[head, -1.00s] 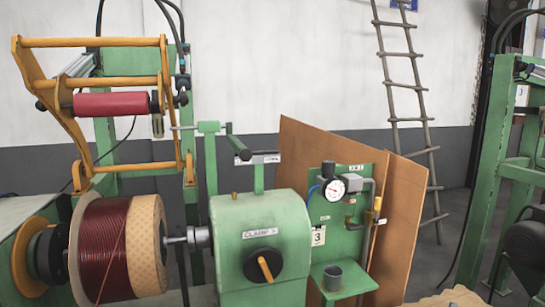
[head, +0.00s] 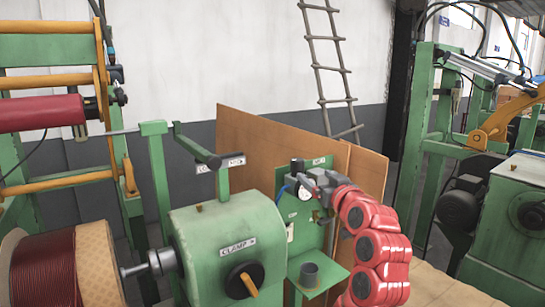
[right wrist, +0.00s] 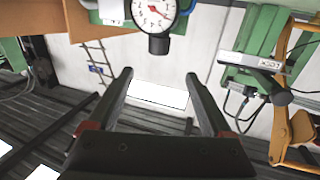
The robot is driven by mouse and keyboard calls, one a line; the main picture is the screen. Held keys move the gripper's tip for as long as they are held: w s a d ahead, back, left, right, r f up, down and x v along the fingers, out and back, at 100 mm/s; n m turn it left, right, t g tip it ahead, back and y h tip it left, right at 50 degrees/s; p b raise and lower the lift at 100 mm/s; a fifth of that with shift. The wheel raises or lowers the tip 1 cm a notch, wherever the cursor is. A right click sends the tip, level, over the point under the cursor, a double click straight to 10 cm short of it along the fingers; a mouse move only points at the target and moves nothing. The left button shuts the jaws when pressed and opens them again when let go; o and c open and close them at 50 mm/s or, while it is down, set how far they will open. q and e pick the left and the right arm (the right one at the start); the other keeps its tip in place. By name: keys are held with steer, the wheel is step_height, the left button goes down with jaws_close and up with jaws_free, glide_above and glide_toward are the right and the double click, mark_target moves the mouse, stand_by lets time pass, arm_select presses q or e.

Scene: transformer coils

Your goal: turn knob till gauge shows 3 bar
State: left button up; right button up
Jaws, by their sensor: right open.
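The black knob (head: 297,165) sits at the top of the gauge on a green panel (head: 287,208). The round white gauge (head: 305,194) is partly hidden by my right gripper (head: 311,182) in the head view. In the right wrist view, the gauge (right wrist: 154,12) is cut by the top edge and appears upside down, with a red needle; I cannot read its value. The knob (right wrist: 159,44) shows there beyond the spread fingertips of my right gripper (right wrist: 158,76). That gripper is open with nothing between its fingers. My left gripper is not in view.
A green clamp housing (head: 225,235) with a black and orange handle (head: 245,281) stands left of the panel. A grey cup (head: 310,274) sits on the panel's shelf. Brown boards (head: 370,172) stand behind. A wire coil (head: 48,270) is at the lower left.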

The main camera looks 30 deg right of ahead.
mark_target(294, 158)
steer(key=p+x, duration=0.5)
steer(key=x, duration=1)
steer(key=shift+w+d+r, duration=0.1)
steer(key=shift+d, duration=0.05)
steer(key=shift+x, duration=0.8)
jaws_close()
